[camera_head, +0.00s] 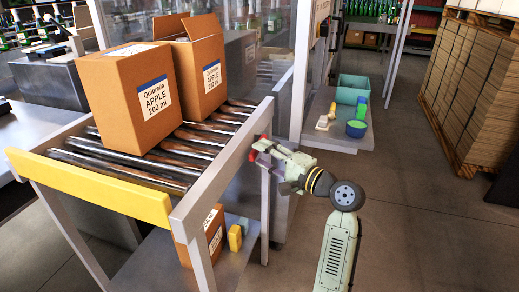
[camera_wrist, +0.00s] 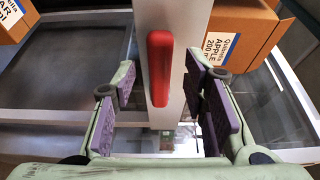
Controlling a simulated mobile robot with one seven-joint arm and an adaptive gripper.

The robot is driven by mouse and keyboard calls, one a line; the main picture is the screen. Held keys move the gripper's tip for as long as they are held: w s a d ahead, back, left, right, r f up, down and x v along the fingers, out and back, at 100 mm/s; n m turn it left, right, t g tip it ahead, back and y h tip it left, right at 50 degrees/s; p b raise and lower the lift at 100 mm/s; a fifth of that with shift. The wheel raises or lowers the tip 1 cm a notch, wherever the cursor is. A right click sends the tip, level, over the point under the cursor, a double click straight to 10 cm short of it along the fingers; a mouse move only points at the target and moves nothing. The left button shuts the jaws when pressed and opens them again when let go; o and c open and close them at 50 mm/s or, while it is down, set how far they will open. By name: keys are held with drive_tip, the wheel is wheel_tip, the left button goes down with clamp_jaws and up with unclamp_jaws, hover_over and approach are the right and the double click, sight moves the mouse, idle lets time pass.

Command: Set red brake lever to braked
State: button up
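The red brake lever (camera_wrist: 160,68) is a rounded red bar on the grey metal rail (camera_wrist: 175,15) of the roller conveyor. In the wrist view it runs nearly upright in the picture, along the rail. My gripper (camera_wrist: 159,88) is open, with a purple-padded finger on each side of the lever and visible gaps between pads and lever. In the head view my gripper (camera_head: 268,150) is at the outer right side of the conveyor frame, and red (camera_head: 255,153) shows at its tips. It partly hides the lever there, so I cannot tell the lever's setting.
Two Quibrella apple cartons (camera_head: 128,98) stand tilted on the conveyor rollers (camera_head: 125,165). A yellow bar (camera_head: 90,185) closes the conveyor's near end. A low shelf (camera_head: 345,138) with teal and blue containers stands behind my arm. Stacked cardboard (camera_head: 475,90) is at right; the floor between is clear.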

drive_tip(key=shift+x, duration=1)
clamp_jaws()
